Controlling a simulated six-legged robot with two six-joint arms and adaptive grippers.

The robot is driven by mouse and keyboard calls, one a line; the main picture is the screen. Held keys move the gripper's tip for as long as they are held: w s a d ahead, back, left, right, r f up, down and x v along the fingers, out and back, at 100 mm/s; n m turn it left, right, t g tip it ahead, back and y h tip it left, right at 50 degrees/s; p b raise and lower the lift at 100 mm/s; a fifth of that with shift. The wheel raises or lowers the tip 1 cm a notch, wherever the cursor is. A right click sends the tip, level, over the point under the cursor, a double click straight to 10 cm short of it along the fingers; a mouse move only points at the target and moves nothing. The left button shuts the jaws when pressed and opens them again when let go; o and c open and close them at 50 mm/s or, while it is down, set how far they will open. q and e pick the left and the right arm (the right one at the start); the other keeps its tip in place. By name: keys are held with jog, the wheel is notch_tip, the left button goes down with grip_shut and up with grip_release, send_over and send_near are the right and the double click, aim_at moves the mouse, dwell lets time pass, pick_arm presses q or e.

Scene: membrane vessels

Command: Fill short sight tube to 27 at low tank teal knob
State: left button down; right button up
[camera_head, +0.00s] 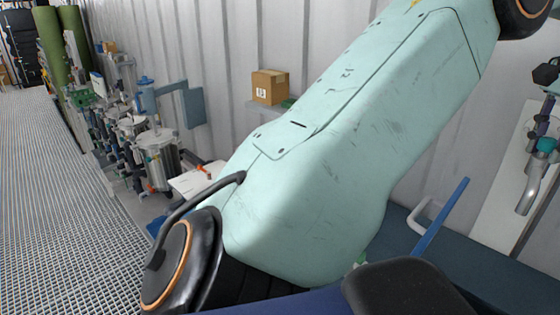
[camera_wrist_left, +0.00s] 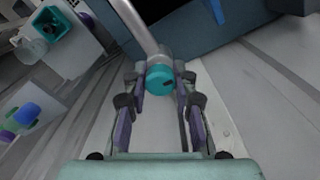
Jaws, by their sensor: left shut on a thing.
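The teal knob (camera_wrist_left: 160,78) sits at the end of a metal pipe (camera_wrist_left: 133,22) in the left wrist view. My left gripper (camera_wrist_left: 160,88) has its fingers on both sides of the knob and is shut on it. My right gripper is not in view.
Steel vessels (camera_head: 158,155) with pipes stand along the left wall in the head view. A cardboard box (camera_head: 269,87) sits on a wall shelf. A teal fitting (camera_head: 546,145) shows on piping at the right. The grating floor (camera_head: 50,210) at left is clear.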

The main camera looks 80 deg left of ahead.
pick_arm(q)
jog(key=shift+s+r+n+p, duration=0.1)
jog(key=shift+n+p, duration=0.6)
jog(key=shift+n, duration=1.3)
jog(key=n, duration=1)
jog(key=shift+n, duration=0.3)
jog(key=n, duration=0.5)
jog(key=shift+n, duration=0.4)
jog(key=shift+f, duration=0.2)
dwell(3.6)
